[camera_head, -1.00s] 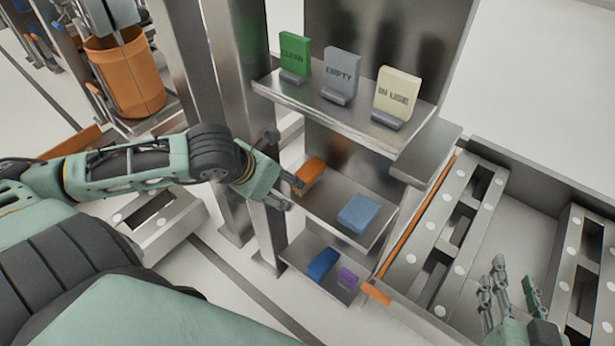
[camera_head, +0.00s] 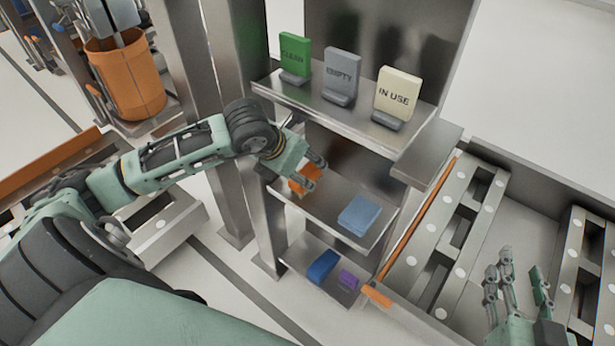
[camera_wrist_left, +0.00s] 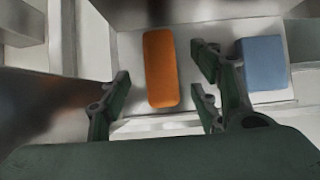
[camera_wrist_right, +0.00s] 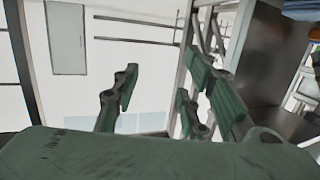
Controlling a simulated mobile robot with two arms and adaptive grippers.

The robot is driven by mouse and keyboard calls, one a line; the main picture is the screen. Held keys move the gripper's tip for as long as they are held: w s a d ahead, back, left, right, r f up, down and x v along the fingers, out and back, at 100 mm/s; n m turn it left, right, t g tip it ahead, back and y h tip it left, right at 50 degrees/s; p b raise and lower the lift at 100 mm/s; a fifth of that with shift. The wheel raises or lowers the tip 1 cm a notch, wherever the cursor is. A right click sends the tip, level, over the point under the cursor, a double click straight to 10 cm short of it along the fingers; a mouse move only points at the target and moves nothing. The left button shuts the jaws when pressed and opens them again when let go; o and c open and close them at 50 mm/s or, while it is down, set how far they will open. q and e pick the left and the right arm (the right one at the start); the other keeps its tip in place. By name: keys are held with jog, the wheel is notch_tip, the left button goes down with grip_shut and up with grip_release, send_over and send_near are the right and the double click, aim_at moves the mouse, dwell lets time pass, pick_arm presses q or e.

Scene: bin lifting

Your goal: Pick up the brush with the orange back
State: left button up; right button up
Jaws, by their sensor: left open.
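The orange-backed brush (camera_head: 303,180) lies on the middle shelf (camera_head: 335,207), at its left end. In the left wrist view the brush (camera_wrist_left: 161,68) shows its orange back, with its long side pointing away from me. My left gripper (camera_head: 307,168) is above the brush and partly covers it in the head view. Its fingers (camera_wrist_left: 158,100) are spread open to either side of the brush's near end, with nothing between them gripped. My right gripper (camera_head: 515,285) is at the lower right, far from the shelf, its fingers apart and empty in the right wrist view (camera_wrist_right: 160,95).
A blue block (camera_head: 358,215) lies right of the brush on the same shelf. The top shelf (camera_head: 330,106) overhangs with green, grey and cream signs. The lowest shelf holds a dark blue item (camera_head: 322,266) and a purple one (camera_head: 348,279). A metal post (camera_head: 268,225) stands left of the shelves.

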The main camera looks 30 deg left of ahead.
aim_at(308, 171)
pick_arm(q)
jog(key=b+x, duration=0.1)
jog(key=x, duration=0.3)
jog(key=shift+w+f, duration=0.15)
jog(key=shift+f, duration=0.1)
jog(key=shift+w+f, duration=0.1)
jog(key=shift+f, duration=0.05)
jog(key=c, duration=1.3)
pick_arm(e)
notch_tip(308, 171, up, 6)
jog(key=a+t+y, duration=0.1)
jog(key=t, duration=0.2)
jog(key=shift+w, duration=0.25)
